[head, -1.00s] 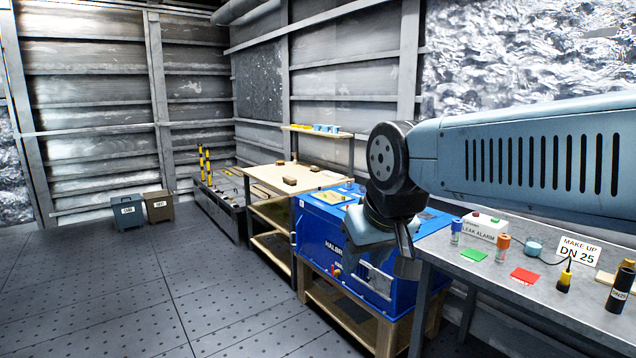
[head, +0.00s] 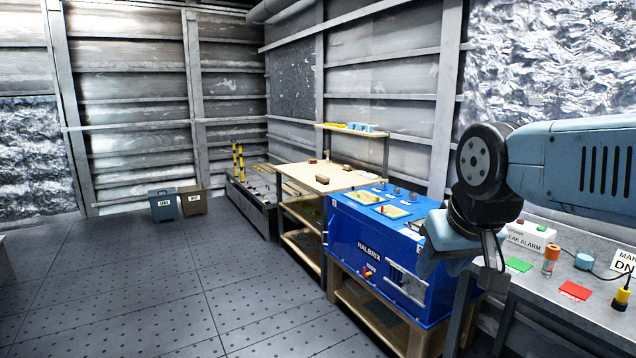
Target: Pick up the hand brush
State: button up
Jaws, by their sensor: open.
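I cannot make out a hand brush for sure. Small brown pieces lie on the wooden workbench (head: 352,180): a block (head: 322,179) near its front edge and another piece (head: 346,166) farther back. They are too small to tell whether one is the brush. My gripper (head: 462,264) is open and points down in front of the blue HALBRIX machine (head: 350,243), well to the right of the workbench. No object shows between its fingers, though the fingers are partly hard to see.
A grey table (head: 540,292) at right holds a leak alarm box (head: 527,236), a green pad (head: 518,264) and a red pad (head: 574,290). A grey box (head: 163,205) and a brown box (head: 193,201) stand by the back wall. The floor at left is clear.

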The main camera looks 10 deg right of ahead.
aim_at(320, 178)
jog(key=k, duration=1.3)
jog(key=u, duration=0.25)
jog(key=i, duration=0.95)
jog(key=u, duration=0.45)
jog(key=i, duration=1.1)
jog(key=u, duration=0.2)
jog(key=i, duration=2.2)
jog(key=z, duration=0.25)
jog(key=i, duration=1.1)
jog(key=z, duration=0.55)
